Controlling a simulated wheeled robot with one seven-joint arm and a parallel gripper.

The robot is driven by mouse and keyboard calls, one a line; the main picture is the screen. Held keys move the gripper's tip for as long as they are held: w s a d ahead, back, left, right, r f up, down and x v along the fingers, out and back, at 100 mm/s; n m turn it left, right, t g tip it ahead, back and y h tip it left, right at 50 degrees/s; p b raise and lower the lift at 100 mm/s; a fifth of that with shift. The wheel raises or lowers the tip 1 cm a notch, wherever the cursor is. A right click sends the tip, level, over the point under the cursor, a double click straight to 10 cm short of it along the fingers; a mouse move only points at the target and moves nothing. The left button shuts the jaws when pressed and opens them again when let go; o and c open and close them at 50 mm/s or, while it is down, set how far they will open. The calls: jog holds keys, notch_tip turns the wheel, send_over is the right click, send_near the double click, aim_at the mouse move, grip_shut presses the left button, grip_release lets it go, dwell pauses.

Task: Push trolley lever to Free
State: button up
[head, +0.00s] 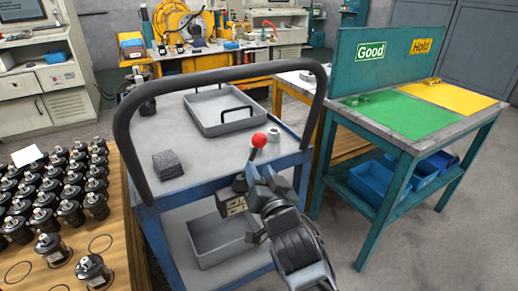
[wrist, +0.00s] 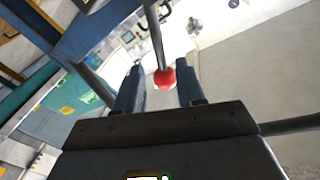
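The trolley lever (head: 259,142) ends in a red knob at the front edge of the trolley (head: 182,125), beside its black handle. The knob (wrist: 165,78) and dark lever rod (wrist: 155,35) also show in the wrist view. My gripper (head: 254,176) is just in front of and below the knob in the head view. In the wrist view my gripper (wrist: 159,72) is open, and the knob appears between its two dark fingers with gaps on both sides; contact cannot be told. A small pale plate (head: 235,206) sits below the lever, its writing unreadable. The lever's lower part is hidden by my gripper.
The trolley top holds a grey tray (head: 222,126), a dark block (head: 168,165) and a small round part (head: 273,134). Left is a table crowded with black motors (head: 95,269). Right stands a green bench (head: 404,128) with Good and Hold areas.

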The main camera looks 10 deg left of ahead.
aim_at(253, 158)
jog(key=shift+b+x, duration=0.35)
jog(key=shift+x, duration=3.2)
jog(key=shift+c, duration=0.3)
jog(key=shift+f, duration=0.1)
grip_shut()
